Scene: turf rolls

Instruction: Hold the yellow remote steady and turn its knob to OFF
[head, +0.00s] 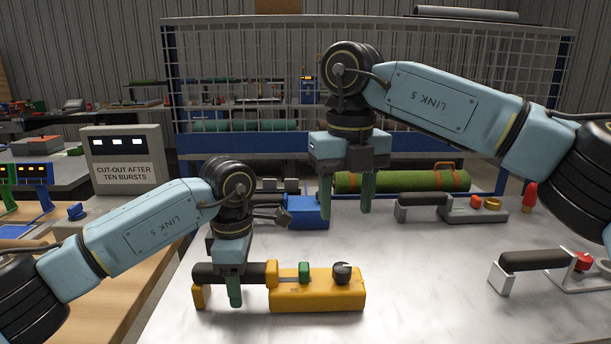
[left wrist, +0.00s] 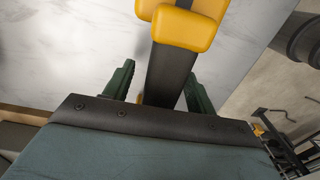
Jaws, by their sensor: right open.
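The yellow remote (head: 318,292) lies on the pale marble table (head: 430,310), its black handle (head: 245,273) to the left. A green slider or button (head: 304,272) and a dark round knob with a grey top (head: 342,273) sit on its body; I cannot read the knob's setting. My left gripper (head: 233,285) straddles the handle. In the left wrist view its green fingers stand either side of the handle (left wrist: 168,78), with a visible gap on the left side. My right gripper (head: 347,200) is open and empty, fingers down, above the table beyond the knob.
A blue device (head: 310,211) stands behind the yellow remote. A grey device (head: 455,210) lies back right, and a pale one with a red knob (head: 583,262) at right. A green turf roll (head: 400,181) lies at the back. The table's front right is clear.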

